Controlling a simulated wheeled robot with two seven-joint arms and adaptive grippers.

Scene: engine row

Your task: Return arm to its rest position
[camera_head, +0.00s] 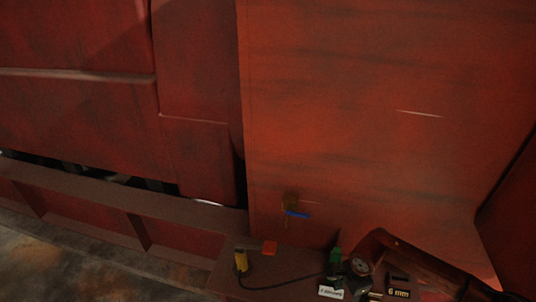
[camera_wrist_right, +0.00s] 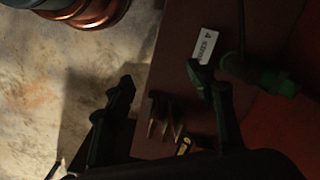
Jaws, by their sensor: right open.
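In the right wrist view my right gripper (camera_wrist_right: 160,80) is open, its two dark fingers spread apart. Nothing is held between them. It hangs over the edge of a dark red ledge, with a white label (camera_wrist_right: 207,45) and a green-handled tool (camera_wrist_right: 268,80) close to its right finger. My left gripper is not in view.
The ledge (camera_head: 285,268) bears a yellow item (camera_head: 241,261) with a black cable, a red block (camera_head: 269,247), a green item (camera_head: 335,255) and labels, one reading 6 mm (camera_head: 398,292). A blue-handled valve (camera_head: 297,214) sits on the red wall. Stained floor (camera_wrist_right: 50,100) lies left of the ledge.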

